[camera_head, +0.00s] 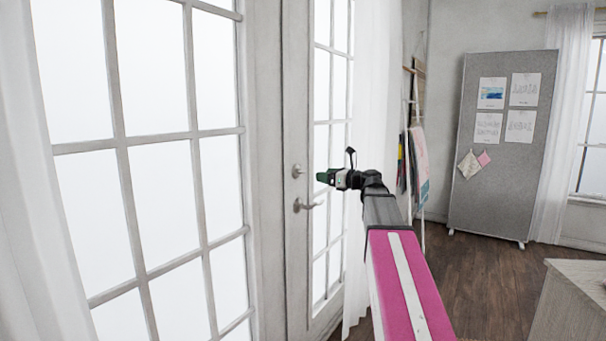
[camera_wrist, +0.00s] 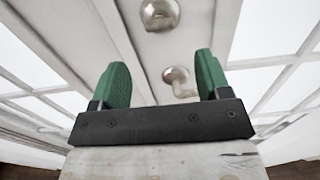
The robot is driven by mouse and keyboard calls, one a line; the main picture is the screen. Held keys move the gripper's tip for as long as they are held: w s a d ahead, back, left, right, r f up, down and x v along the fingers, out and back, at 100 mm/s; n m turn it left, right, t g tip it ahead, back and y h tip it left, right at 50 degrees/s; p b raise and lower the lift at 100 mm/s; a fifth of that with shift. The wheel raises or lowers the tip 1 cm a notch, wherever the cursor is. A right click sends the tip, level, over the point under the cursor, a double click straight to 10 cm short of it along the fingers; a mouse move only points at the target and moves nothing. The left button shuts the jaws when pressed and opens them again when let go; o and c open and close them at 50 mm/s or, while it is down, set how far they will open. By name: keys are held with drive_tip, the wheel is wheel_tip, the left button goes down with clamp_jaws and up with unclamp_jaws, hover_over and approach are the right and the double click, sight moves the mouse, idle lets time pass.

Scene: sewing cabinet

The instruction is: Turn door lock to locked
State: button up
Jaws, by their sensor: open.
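The door lock (camera_head: 298,171) is a round metal knob on the white door's frame-side stile, just above the lever handle (camera_head: 308,204). In the wrist view the lock (camera_wrist: 160,14) is at the top centre, beyond my fingertips, and the lever handle (camera_wrist: 178,76) shows between the fingers. My gripper (camera_head: 322,177) has green fingers and reaches toward the door from the right, at about the lock's height. In the wrist view my gripper (camera_wrist: 162,72) is open, with nothing between its fingers. It appears apart from the lock. The lock's turn position is too small to tell.
Glazed white door panels (camera_head: 160,150) stand to the left. A white curtain (camera_head: 376,110) hangs right of the door. A rack with hanging cloth (camera_head: 418,165), a grey pinboard (camera_head: 503,150) and a cabinet corner (camera_head: 570,300) are on the right. Wooden floor between them is clear.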

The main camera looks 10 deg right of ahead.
sight(305, 172)
drive_tip(key=x, duration=1)
drive_tip(key=shift+w+a, duration=0.15)
drive_tip(key=shift+w, duration=0.05)
drive_tip(key=c, duration=0.9)
